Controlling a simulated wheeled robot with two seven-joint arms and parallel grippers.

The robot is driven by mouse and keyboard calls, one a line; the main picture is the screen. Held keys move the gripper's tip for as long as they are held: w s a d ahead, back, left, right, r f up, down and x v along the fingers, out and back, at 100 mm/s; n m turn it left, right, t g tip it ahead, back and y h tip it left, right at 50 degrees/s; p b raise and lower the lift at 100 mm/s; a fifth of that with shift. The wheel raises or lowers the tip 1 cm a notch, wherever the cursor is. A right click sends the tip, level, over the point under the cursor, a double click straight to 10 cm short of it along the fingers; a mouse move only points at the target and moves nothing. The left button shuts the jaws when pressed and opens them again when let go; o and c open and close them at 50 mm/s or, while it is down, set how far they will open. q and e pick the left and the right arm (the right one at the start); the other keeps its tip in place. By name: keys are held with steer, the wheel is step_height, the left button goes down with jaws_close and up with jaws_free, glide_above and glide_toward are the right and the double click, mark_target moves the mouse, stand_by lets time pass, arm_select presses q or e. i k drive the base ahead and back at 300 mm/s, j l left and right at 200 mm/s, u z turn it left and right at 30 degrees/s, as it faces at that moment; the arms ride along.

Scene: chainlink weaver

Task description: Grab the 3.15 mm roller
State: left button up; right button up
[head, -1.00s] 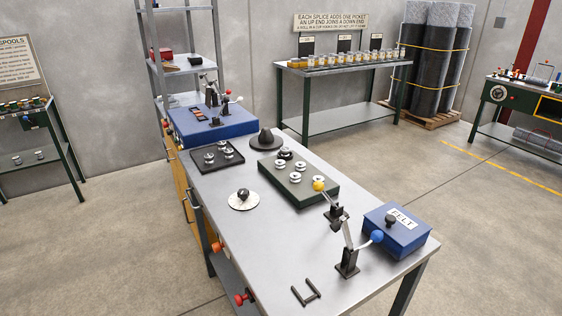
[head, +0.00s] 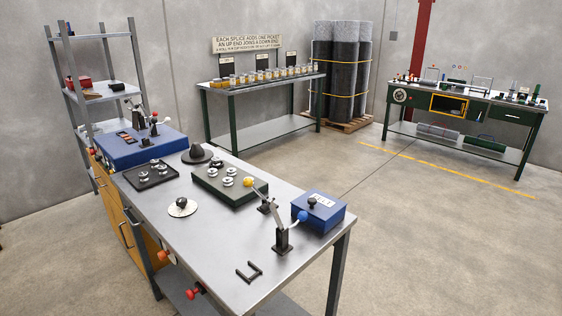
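Several silver rollers (head: 228,181) sit on a dark green block (head: 238,201) on the near steel workbench. Several more silver rollers (head: 161,169) sit in a black tray (head: 160,180) to its left. Their size markings are too small to read, so I cannot tell which is the 3.15 mm roller. Neither of my grippers is in view.
The workbench (head: 215,238) also holds a blue felt box (head: 325,208), a lever stand (head: 281,240), a black U-shaped handle (head: 249,271) and a round pale disc (head: 182,207). A jar table (head: 262,85) and a green bench (head: 467,108) stand behind. Open floor lies to the right.

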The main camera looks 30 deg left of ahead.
mark_target(215, 160)
steer(key=j+z, duration=0.5)
steer(key=j, duration=0.15)
steer(key=k+j+z, duration=0.1)
steer(key=j+z, duration=0.4)
steer(key=j, duration=0.15)
